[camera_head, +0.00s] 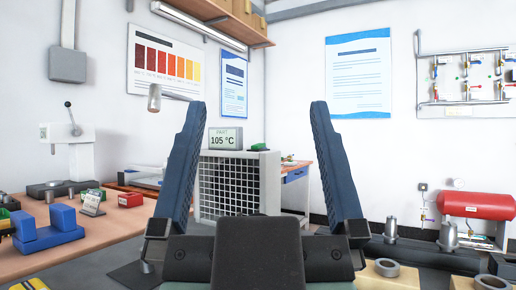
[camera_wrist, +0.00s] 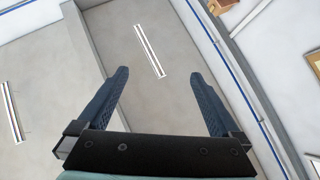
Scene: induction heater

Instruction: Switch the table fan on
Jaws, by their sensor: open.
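My gripper (camera_head: 255,115) is open and empty in the head view, its two dark blue fingers raised and wide apart. It also shows in the wrist view (camera_wrist: 157,75), with only ceiling and wall behind the fingers. No round-bladed table fan can be made out in either view. A pale box with a white grille front (camera_head: 240,188) shows between the fingers, farther back; I cannot tell whether it is the fan. On its top are a display reading 105 °C (camera_head: 225,138) and a small green-and-black part (camera_head: 259,147). The left finger hides part of the box's left side.
A wooden bench (camera_head: 112,225) on the left holds blue blocks (camera_head: 48,229), a red box (camera_head: 130,200) and a lever press (camera_head: 74,140). At right are a red tank (camera_head: 477,205), metal cylinders and rings. A blue-drawered desk (camera_head: 295,175) stands behind.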

